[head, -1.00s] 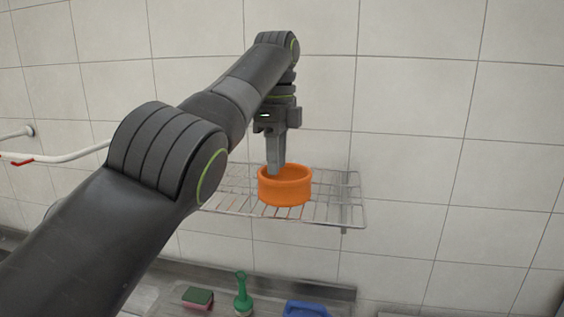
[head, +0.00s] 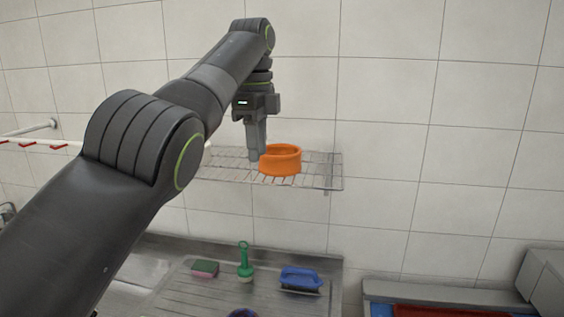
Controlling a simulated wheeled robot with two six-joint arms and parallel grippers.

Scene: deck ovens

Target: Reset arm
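An orange round dish (head: 284,166) sits upright on a wire wall shelf (head: 325,172). My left gripper (head: 254,156) points down just left of the dish, with its fingertips near the shelf wires. The fingers overlap edge-on, so I cannot tell the gap between them or whether they touch the dish's left side. The dish stands on the shelf and is not lifted. My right gripper is not in view.
Below is a metal drainboard (head: 205,293) with a sponge (head: 205,268), a green-handled brush (head: 245,262) and a blue brush (head: 301,279). A red-and-white rail (head: 40,146) is on the left wall. A grey-edged red container (head: 450,311) is at lower right.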

